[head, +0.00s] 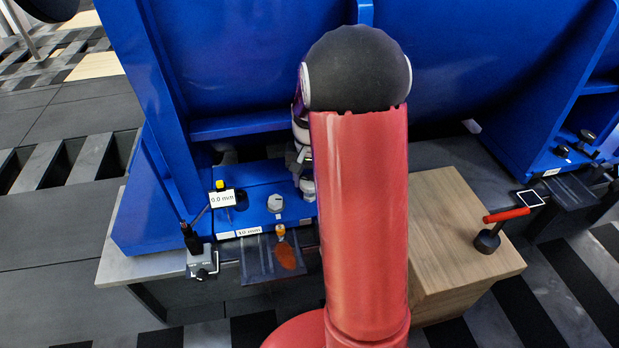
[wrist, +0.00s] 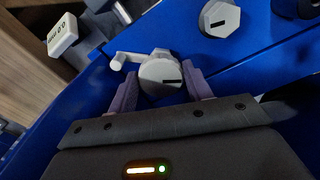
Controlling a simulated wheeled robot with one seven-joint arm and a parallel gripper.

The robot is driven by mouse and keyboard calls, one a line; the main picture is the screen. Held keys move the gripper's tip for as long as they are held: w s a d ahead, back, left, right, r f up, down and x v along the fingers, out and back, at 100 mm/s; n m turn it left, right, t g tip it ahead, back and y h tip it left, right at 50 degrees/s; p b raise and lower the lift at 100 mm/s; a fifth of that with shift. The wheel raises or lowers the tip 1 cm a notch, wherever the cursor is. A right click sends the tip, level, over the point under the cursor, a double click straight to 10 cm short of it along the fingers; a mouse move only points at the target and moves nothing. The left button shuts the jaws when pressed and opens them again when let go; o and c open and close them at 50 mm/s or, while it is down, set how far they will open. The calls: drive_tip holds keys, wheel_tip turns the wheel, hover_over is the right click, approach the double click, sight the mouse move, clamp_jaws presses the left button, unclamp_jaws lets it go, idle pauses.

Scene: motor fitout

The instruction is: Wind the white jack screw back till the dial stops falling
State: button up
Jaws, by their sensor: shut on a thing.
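The white jack screw (wrist: 160,72) has a round head with a black slot mark and a small crank arm pointing left in the wrist view. My gripper (wrist: 163,84) is shut on its head, one purple finger on each side. In the head view my arm hides most of the gripper and the screw.
A grey hex bolt (head: 276,203) stands on the blue foot beside the dial; an orange-tipped tool (head: 283,249) lies on a dark tray below. A red-handled tool (head: 490,238) stands on a wooden box (head: 440,215) at right. Blue ribs (head: 160,110) rise behind.

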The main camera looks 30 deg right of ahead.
sight(312, 182)
drive_tip(key=n, duration=0.6)
drive_tip(key=shift+d+p, duration=0.15)
drive_tip(key=shift+p, duration=0.2)
drive_tip(key=n+p, duration=0.1)
drive_tip(key=n, duration=0.4)
drive_tip(key=shift+d+n, duration=0.1)
drive_tip(key=shift+n, duration=0.3)
drive_tip(key=o, duration=1)
drive_tip(key=shift+r+p, duration=0.45)
drive_tip(key=shift+r, duration=3.5)
